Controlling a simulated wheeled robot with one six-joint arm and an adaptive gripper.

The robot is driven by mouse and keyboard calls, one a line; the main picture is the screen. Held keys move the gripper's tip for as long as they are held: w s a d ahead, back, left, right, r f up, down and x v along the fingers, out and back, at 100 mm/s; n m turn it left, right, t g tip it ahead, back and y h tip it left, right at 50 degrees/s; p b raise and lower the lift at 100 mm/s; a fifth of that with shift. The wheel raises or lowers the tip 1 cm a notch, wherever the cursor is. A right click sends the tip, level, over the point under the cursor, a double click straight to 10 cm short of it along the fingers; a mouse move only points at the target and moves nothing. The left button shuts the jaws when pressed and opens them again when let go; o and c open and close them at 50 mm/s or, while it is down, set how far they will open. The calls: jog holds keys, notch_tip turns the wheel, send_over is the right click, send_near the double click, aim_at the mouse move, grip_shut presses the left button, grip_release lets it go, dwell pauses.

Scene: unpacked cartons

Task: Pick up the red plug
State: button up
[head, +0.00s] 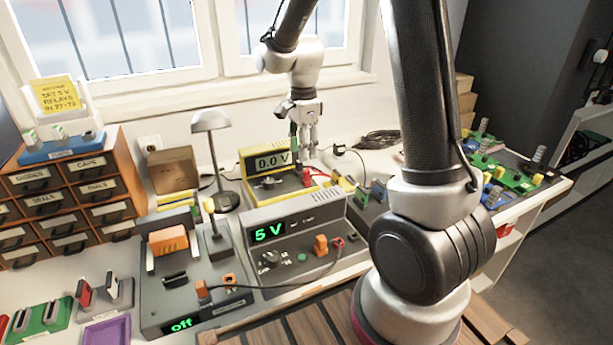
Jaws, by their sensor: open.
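A small red plug (317,174) is at the right side of the yellow meter (246,166), which reads 0.0 V. It is small, so I cannot tell whether it is seated in the meter. My gripper (306,152) points down just above and slightly left of the red plug, at the meter's right end. Its fingers are apart and nothing shows between them. I cannot tell whether a finger touches the plug.
A grey power unit (300,268) reading 5 V stands in front of the meter. A lamp (210,124) stands left of it. A grey box (165,297) reading off, with an orange plug (202,288), sits front left. Green and blue parts (515,180) crowd the right.

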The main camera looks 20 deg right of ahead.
aim_at(306, 170)
jog(key=f, duration=0.5)
jog(key=s+f, duration=0.1)
jog(key=f, duration=0.1)
jog(key=shift+d+f, duration=0.25)
jog(key=shift+f, duration=0.1)
jog(key=c, duration=0.9)
